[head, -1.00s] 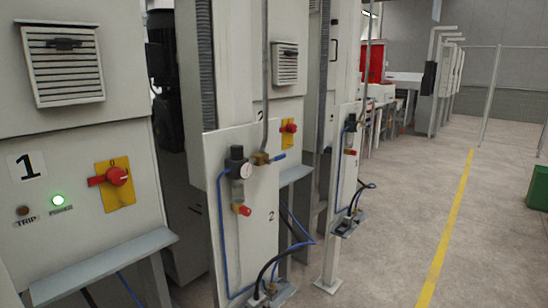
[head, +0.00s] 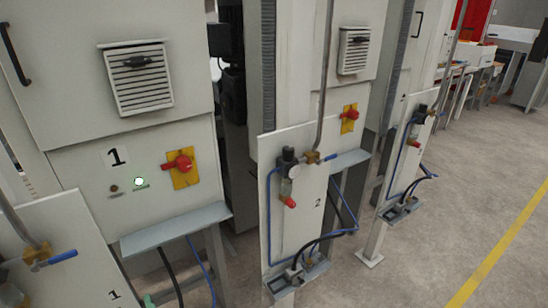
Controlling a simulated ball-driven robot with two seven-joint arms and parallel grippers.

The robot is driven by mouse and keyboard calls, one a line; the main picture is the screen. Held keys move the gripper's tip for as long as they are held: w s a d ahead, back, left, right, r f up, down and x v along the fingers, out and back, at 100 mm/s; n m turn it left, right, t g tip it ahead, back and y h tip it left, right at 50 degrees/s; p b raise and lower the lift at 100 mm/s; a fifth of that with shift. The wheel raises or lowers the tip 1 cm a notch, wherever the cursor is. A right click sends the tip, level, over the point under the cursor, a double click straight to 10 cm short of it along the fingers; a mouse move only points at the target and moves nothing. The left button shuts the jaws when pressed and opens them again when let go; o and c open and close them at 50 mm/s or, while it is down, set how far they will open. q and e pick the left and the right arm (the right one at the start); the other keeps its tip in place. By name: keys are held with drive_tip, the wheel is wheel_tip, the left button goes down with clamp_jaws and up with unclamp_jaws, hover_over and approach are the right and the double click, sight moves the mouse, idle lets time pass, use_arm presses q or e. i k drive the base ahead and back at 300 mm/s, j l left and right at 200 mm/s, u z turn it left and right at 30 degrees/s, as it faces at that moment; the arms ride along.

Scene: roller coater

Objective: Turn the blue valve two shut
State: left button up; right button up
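The blue valve two (head: 329,157) is a small blue lever on a brass body, at the upper right of the white panel (head: 295,235) marked 2. Its lever points right and slightly up, across the line of the vertical grey pipe (head: 325,75) that comes down to the brass body. Neither of my grippers is in view, and nothing touches the valve.
A panel (head: 60,215) marked 1 with another blue lever (head: 62,257) stands at lower left. A grey ledge (head: 175,228) juts out below. Open floor (head: 430,240) lies right.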

sight(319, 162)
drive_tip(key=i+l, duration=0.2)
drive_tip(key=l, duration=0.2)
drive_tip(key=i+l, duration=0.25)
drive_tip(key=l, duration=0.2)
drive_tip(key=i+l, duration=0.2)
drive_tip(key=l, duration=0.2)
drive_tip(key=i+l, duration=0.2)
drive_tip(key=l, duration=0.25)
drive_tip(key=i+l, duration=0.2)
drive_tip(key=l, duration=0.2)
drive_tip(key=i+l, duration=0.25)
drive_tip(key=l, duration=0.15)
